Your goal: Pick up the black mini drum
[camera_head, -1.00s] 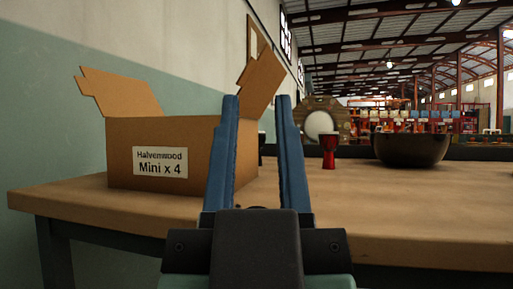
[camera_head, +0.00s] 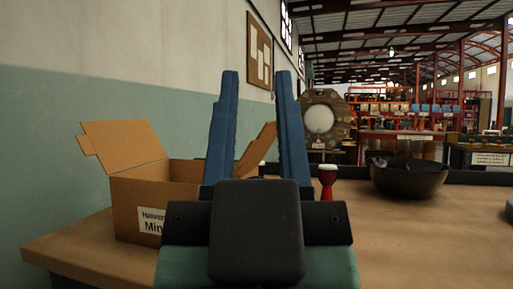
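My gripper (camera_head: 258,80) points forward over the table, with its two blue fingers upright and apart, and nothing is held between them. No black mini drum shows clearly. A small thing with a pale top (camera_head: 262,163) peeks out beside the right finger, mostly hidden by the gripper, and I cannot tell whether it is the black drum.
An open cardboard box (camera_head: 124,207) with a "Mini" label stands left of the gripper, its flaps raised. A dark bowl (camera_head: 409,179) sits right of the red drum. A wall rises on the left.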

